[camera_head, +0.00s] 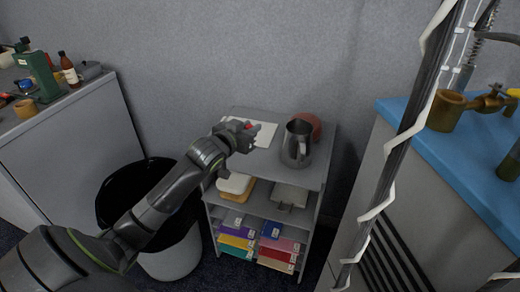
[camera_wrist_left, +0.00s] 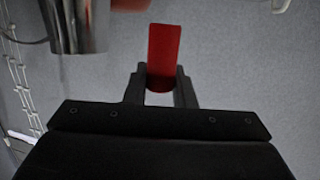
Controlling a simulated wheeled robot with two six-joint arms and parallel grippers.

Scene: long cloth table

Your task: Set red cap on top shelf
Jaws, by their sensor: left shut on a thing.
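The red cap shows in the left wrist view (camera_wrist_left: 163,50) as a flat red piece between my fingers; only a small red bit of it (camera_head: 248,125) shows in the head view. My left gripper (camera_head: 250,131) is shut on the cap, and its fingers also show in the left wrist view (camera_wrist_left: 161,88). In the head view it is over the grey shelf unit's top shelf (camera_head: 265,167), in front of a white sheet (camera_head: 266,136). I cannot tell whether the cap touches the shelf. My right gripper is not in view.
A metal pitcher (camera_head: 296,145) and a reddish round object (camera_head: 311,121) stand on the top shelf, right of my gripper. Lower shelves hold stacked items and coloured boxes (camera_head: 236,242). A black-lined bin (camera_head: 118,192) stands left; a blue-topped counter (camera_head: 455,165) stands right.

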